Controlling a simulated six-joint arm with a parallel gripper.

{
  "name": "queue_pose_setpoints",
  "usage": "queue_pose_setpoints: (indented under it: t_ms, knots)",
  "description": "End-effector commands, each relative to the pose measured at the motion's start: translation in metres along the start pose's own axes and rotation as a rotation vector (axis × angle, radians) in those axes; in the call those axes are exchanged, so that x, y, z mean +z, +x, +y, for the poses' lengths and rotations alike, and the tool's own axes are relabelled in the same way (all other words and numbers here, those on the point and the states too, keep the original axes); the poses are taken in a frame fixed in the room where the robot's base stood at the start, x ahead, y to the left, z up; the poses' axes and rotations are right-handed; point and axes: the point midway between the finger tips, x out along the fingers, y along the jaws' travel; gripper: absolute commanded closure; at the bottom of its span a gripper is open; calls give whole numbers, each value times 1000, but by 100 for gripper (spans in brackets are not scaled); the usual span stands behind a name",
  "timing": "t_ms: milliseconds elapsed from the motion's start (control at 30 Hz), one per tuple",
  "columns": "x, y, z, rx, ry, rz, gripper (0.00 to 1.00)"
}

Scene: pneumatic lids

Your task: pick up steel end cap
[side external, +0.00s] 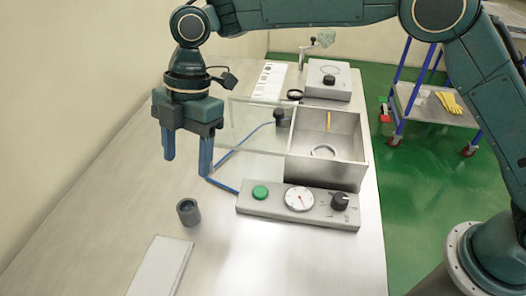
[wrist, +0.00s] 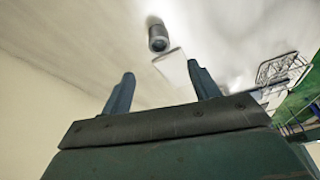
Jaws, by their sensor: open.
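The steel end cap, most likely the small grey cylinder (side external: 188,212), stands upright on the table with a dark round opening on top. It also shows in the wrist view, where the grey cylinder (wrist: 158,38) lies beyond the fingertips, near the top. My gripper (side external: 187,166) is open and empty, with its two blue fingers pointing down. It is above the table, apart from the cylinder, which is lower and nearer the camera in the side view. In the wrist view the open fingers (wrist: 160,78) have nothing between them but a white plate and table.
A white plate (side external: 160,268) lies near the cylinder. A control box (side external: 250,206) with green button, gauge and knob is to the right. Behind it stands a steel box (side external: 345,172) holding a ring, with a clear lid (side external: 245,125) and blue hose (side external: 243,147). The left table is clear.

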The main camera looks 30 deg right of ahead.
Motion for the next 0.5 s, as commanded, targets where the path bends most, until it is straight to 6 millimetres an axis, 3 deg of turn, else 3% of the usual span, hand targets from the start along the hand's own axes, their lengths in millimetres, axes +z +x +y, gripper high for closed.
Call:
queue_pose_setpoints:
  t_ms: [500]
  knots:
    - [1,66,0,-1,1,-2,39]
